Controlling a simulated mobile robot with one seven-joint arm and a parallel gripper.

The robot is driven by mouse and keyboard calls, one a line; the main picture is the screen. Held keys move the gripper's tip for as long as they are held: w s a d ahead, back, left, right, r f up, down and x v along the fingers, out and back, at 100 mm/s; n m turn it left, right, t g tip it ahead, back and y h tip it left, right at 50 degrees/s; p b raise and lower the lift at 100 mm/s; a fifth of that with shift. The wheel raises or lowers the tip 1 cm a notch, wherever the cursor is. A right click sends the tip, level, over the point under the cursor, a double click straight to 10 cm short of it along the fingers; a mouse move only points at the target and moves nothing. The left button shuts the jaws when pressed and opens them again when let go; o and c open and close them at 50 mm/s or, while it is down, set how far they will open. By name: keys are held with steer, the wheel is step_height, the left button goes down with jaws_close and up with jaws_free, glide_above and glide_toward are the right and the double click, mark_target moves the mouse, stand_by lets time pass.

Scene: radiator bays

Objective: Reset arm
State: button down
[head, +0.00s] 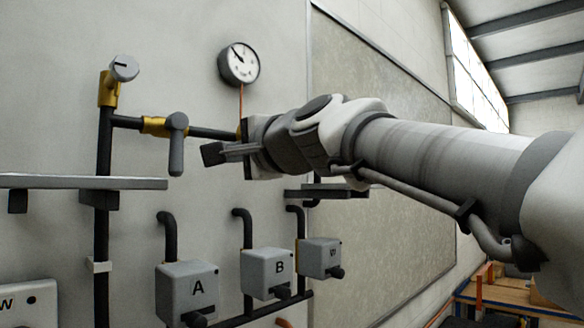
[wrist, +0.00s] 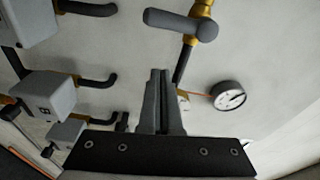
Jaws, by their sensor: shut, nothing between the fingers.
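My gripper (head: 212,154) is shut and empty in the head view, at the end of my arm that reaches in from the right. Its fingers point left toward the grey lever handle (head: 176,145) on the brass valve, with a visible gap between them in the picture. In the wrist view my gripper (wrist: 160,72) shows its two fingers together, with nothing between them. The lever handle (wrist: 181,24) is above the fingertips there, and the round gauge (wrist: 228,95) is to their right.
A grey shelf (head: 80,183) juts out at the left. A gauge (head: 238,63) hangs above. A dark pipe (head: 104,150) with a brass fitting stands left.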

steer(key=s+d+f+n+g+h, duration=0.2)
steer(key=s+d+f+h, duration=0.2)
steer(key=d+f, duration=0.5)
steer(key=s+d+f+n+g+h, duration=0.3)
steer(key=s+d+f, duration=0.6)
steer(key=f, duration=1.1)
steer(key=s+d+f+n+g+h, duration=0.3)
steer(key=s+d+f+h, duration=0.2)
steer(key=f, duration=1)
steer(key=s+d, duration=0.2)
steer(key=d, duration=0.2)
steer(key=shift+s+d, duration=0.2)
